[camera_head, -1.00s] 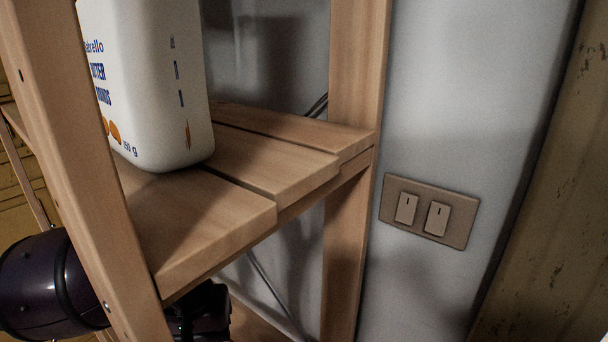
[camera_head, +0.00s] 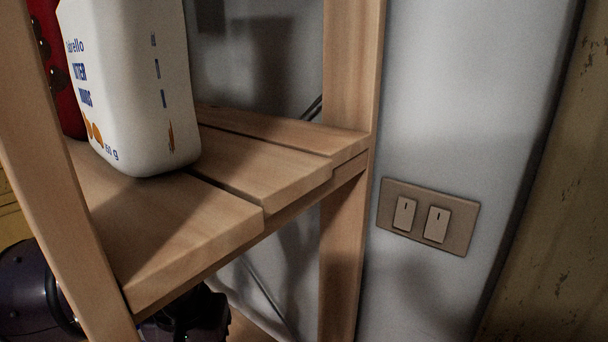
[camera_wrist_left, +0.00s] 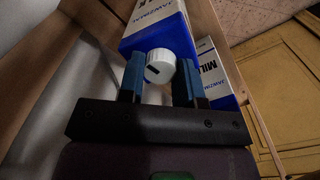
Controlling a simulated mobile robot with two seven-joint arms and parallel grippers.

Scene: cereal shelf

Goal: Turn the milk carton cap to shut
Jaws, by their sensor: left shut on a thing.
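The milk carton (camera_wrist_left: 165,32), blue and white with printed lettering, shows in the left wrist view. Its round white cap (camera_wrist_left: 160,66), with a dark mark on its face, is towards me. My left gripper (camera_wrist_left: 159,72) has its two blue fingers on either side of the cap and is shut on it. In the head view, part of my dark left arm (camera_head: 30,285) shows low at the left, behind the shelf post. The milk carton cannot be seen there. My right gripper is in neither view.
A second milk carton (camera_wrist_left: 214,74) stands right of the first. In the head view, a white box (camera_head: 135,90) and a red package (camera_head: 62,70) stand on the wooden shelf (camera_head: 225,225). A switch plate (camera_head: 428,217) is on the wall.

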